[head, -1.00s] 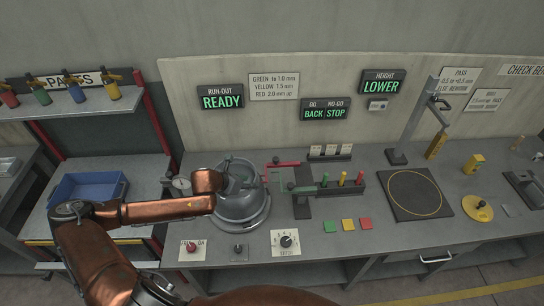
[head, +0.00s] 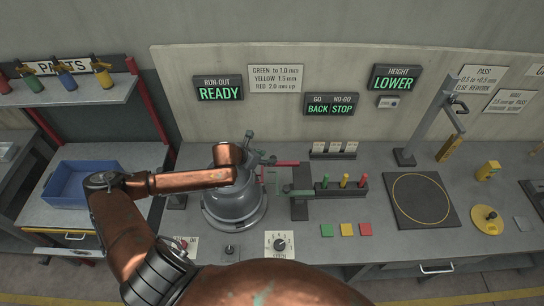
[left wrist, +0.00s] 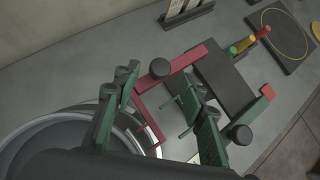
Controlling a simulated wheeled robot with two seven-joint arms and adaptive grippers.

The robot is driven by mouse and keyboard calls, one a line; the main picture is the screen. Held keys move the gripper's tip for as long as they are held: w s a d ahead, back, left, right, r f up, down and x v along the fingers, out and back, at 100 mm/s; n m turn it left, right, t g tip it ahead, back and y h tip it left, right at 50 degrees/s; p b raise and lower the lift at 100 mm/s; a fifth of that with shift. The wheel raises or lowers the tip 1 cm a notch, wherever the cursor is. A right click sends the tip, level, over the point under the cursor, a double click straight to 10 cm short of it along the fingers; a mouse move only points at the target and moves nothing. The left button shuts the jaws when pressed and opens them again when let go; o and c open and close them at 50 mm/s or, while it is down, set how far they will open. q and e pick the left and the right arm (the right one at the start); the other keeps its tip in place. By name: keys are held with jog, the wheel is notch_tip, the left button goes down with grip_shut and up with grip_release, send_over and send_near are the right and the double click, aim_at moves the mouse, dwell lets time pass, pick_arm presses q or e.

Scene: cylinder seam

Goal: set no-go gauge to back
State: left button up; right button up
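The NO-GO sign (head: 342,105) in the head view reads STOP, and the GO sign reads BACK. The no-go gauge, a red bar (head: 287,163), reaches from its dark stand (head: 299,203) toward the grey cylinder housing (head: 232,205). In the left wrist view the red gauge (left wrist: 183,60) has a black knob and a bent end between my fingers. My left gripper (head: 262,160) is beside the housing top; in the wrist view its green fingers (left wrist: 163,108) are apart. I see no grip on the gauge. My right gripper is out of view.
Green, yellow and red pegs (head: 344,182) stand in a block right of the stand. Coloured tiles (head: 347,229) and a dial (head: 280,243) lie in front. A black pad (head: 422,200) is further right. A blue bin (head: 85,183) stands left.

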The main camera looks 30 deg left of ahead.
aim_at(271, 157)
pick_arm(q)
jog(key=x, duration=0.2)
jog(key=shift+w+f, duration=0.2)
jog(key=shift+w, duration=0.15)
jog(key=shift+w+d+f, duration=0.15)
jog(key=shift+w+f, duration=0.15)
jog(key=shift+f, duration=0.1)
jog(key=shift+w+f, duration=0.1)
jog(key=c, duration=0.9)
grip_shut()
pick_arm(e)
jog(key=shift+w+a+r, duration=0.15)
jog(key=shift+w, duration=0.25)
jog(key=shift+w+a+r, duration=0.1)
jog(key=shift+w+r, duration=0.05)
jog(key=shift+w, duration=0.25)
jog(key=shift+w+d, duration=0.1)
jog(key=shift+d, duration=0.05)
